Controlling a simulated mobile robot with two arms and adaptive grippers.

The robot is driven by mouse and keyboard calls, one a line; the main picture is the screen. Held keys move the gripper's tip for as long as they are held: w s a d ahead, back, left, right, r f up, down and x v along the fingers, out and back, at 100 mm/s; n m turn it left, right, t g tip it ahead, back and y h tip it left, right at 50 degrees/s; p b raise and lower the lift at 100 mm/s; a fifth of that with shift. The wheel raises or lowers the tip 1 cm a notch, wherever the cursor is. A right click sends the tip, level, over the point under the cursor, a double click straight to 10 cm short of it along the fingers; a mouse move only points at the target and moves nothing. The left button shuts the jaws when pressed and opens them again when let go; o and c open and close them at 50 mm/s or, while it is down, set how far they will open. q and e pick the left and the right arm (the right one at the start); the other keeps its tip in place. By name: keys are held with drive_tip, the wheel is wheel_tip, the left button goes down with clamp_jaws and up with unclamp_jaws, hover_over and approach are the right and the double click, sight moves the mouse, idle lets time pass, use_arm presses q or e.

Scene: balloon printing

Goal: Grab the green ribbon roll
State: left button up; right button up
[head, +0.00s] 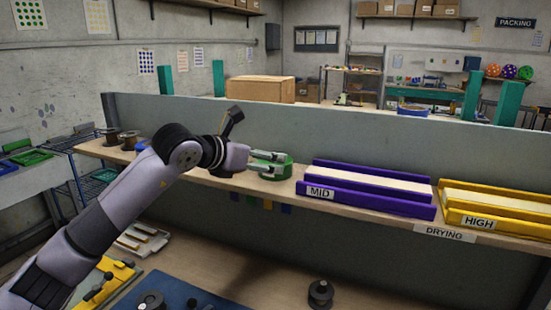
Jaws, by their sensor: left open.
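The green ribbon roll (284,158) sits on the wooden shelf (330,206), left of the purple rack. My left gripper (272,164) is open at the roll. Its two grey fingers reach across the roll from the left and hide part of it; I cannot tell whether they touch it. My right gripper is out of view.
On the same shelf, a purple MID rack (382,206) and a yellow HIGH rack (495,220) stand to the right. Dark spools (129,140) stand at its left end. A black spool (320,293) sits on the lower surface. A grey panel (400,140) rises behind the shelf.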

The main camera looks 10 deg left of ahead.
use_arm(q)
drive_tip(key=shift+p+x, duration=0.3)
drive_tip(key=shift+x, duration=0.65)
drive_tip(key=shift+w+d+p, duration=0.1)
drive_tip(key=shift+w+p, duration=0.15)
drive_tip(key=shift+p, duration=0.15)
drive_tip(key=p+x, duration=0.2)
drive_tip(key=x, duration=0.1)
drive_tip(key=shift+f, duration=0.3)
drive_tip(key=shift+w+d+f, duration=0.25)
drive_tip(key=shift+w+f, duration=0.15)
drive_tip(key=shift+w, duration=0.15)
drive_tip(key=shift+s, duration=0.1)
drive_tip(key=shift+c, duration=0.5)
drive_tip(key=c, duration=0.9)
drive_tip(key=shift+a, duration=0.1)
drive_tip(key=shift+r, duration=0.1)
